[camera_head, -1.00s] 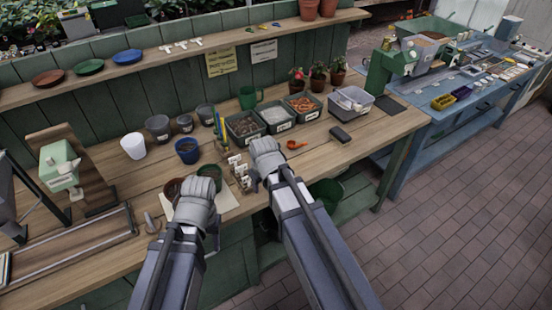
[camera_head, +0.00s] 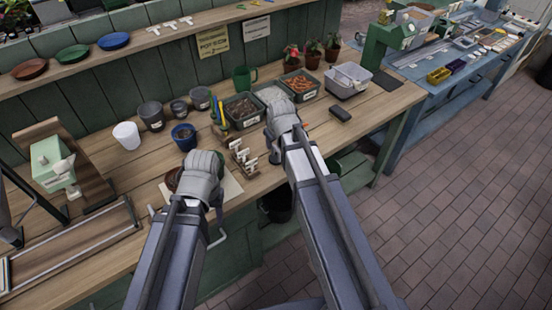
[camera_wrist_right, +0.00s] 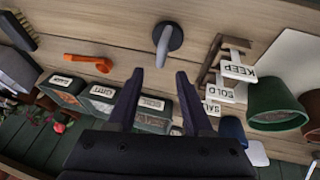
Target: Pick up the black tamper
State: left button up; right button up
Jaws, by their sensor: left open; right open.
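The tamper (camera_wrist_right: 168,38) shows in the right wrist view as a dark round base with a grey handle, standing on the wooden bench. My right gripper (camera_wrist_right: 160,92) is open and empty. The handle points toward the gap between its fingertips, apart from them. In the head view my right gripper (camera_head: 282,118) is over the bench, right of the label rack, and I cannot make out the tamper there; the gripper seems to hide it. My left gripper (camera_head: 200,172) is over the bench's front, left of the rack; its fingertips are hidden.
The label rack (camera_head: 242,156) stands close beside the tamper; it also shows in the right wrist view (camera_wrist_right: 232,70). Labelled bins (camera_head: 300,84) stand behind, and an orange tool (camera_wrist_right: 88,62) lies to one side. A dark brush (camera_head: 340,113) lies farther right. Pots (camera_head: 184,137) stand left.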

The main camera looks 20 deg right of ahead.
aim_at(276, 148)
jog(key=shift+f, duration=0.1)
jog(key=b+x, duration=0.5)
jog(key=shift+s+d+f, duration=0.1)
jog(key=shift+s+f, duration=0.05)
jog(key=shift+s, duration=0.1)
grip_shut()
dwell(1.2)
